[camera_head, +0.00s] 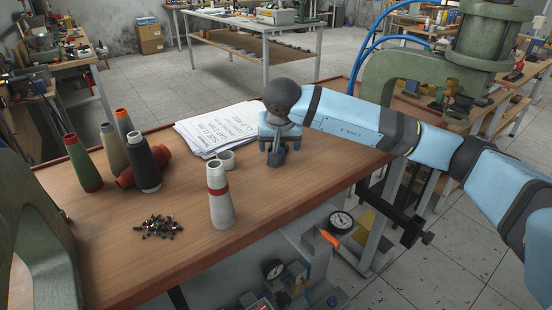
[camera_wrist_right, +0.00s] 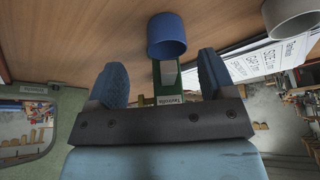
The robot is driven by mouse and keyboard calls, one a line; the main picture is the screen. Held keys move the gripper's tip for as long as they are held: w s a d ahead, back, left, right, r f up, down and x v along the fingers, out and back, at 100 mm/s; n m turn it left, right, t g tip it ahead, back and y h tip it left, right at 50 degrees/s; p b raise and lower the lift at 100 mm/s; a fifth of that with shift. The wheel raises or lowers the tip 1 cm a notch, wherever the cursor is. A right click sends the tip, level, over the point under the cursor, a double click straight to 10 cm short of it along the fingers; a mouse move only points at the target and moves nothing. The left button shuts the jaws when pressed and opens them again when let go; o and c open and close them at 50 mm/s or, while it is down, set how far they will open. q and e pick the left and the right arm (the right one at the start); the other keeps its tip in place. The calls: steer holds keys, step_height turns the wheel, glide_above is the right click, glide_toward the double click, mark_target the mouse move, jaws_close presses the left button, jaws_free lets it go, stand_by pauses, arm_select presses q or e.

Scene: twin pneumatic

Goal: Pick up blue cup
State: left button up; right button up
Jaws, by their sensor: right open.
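The blue cup (camera_wrist_right: 167,38) shows in the right wrist view, on the wooden tabletop just beyond the space between my right fingers. My right gripper (camera_wrist_right: 163,62) is open, with one blue finger on either side and a gap between them. I see no contact with the cup. In the head view, my right gripper (camera_head: 277,158) is low over the right part of the table. I cannot make out the blue cup there; the gripper and wrist may hide it. My left gripper is not in view.
A whitish cup (camera_head: 227,160) stands near the papers (camera_head: 215,128); a pale cone spool with a red band (camera_head: 220,200) stands in front. Several thread cones (camera_head: 143,160) and a pile of small dark parts (camera_head: 160,227) are at left. A green press (camera_head: 440,60) stands behind my arm.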

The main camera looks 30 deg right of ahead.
steer(key=x, duration=0.5)
steer(key=shift+w+a+b, duration=0.25)
steer(key=shift+b, duration=0.15)
steer(key=c, duration=1)
steer(key=shift+r, duration=0.15)
